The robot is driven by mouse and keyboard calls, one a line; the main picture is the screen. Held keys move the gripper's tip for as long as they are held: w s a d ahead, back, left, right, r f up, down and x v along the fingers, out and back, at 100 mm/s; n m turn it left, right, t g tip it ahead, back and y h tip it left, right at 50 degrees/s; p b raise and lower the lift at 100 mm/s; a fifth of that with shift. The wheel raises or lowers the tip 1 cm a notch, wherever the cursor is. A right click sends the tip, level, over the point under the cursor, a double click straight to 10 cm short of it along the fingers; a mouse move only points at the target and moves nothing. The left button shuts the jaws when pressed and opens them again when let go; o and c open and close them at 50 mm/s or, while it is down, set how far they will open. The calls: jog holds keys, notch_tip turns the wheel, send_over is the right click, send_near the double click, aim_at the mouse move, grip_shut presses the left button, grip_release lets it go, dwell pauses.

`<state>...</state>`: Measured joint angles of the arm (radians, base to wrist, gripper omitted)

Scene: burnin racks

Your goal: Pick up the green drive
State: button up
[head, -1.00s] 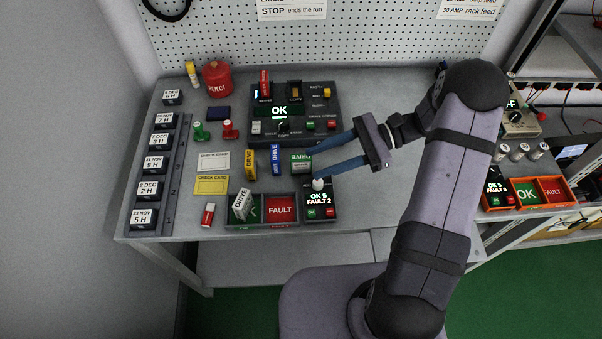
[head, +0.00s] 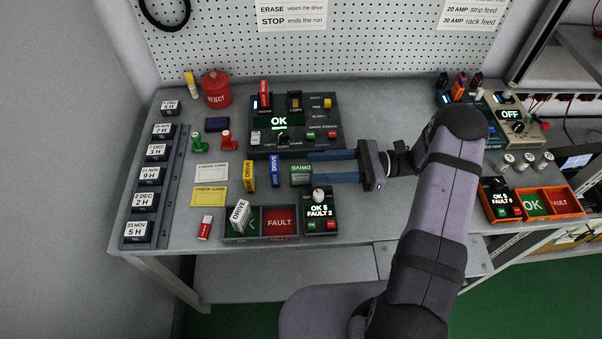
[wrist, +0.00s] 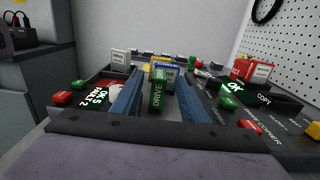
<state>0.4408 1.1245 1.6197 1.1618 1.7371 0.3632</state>
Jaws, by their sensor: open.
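The green drive (head: 300,174) stands on the bench just right of the blue drive (head: 274,170). My gripper (wrist: 158,90) is open, with a visible gap between the right finger and the drive. Whether the left finger touches it I cannot tell.
The copier (head: 320,145) lies close behind my far finger. The counter box (head: 325,222) with a white knob stands just in front. A yellow drive (head: 249,176) stands further left. The OK/FAULT tray (head: 263,236) holds a white drive (head: 239,214). Bench room right of the counter box is clear.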

aim_at(301, 168)
jog(key=shift+a+r+p, duration=0.1)
jog(key=shift+a+p, duration=0.4)
jog(key=shift+a, duration=0.1)
jog(key=a+p, duration=0.1)
jog(key=a, duration=0.2)
jog(key=shift+p, duration=0.4)
jog(key=shift+a+f, duration=0.25)
jog(key=shift+a, duration=0.25)
grip_shut()
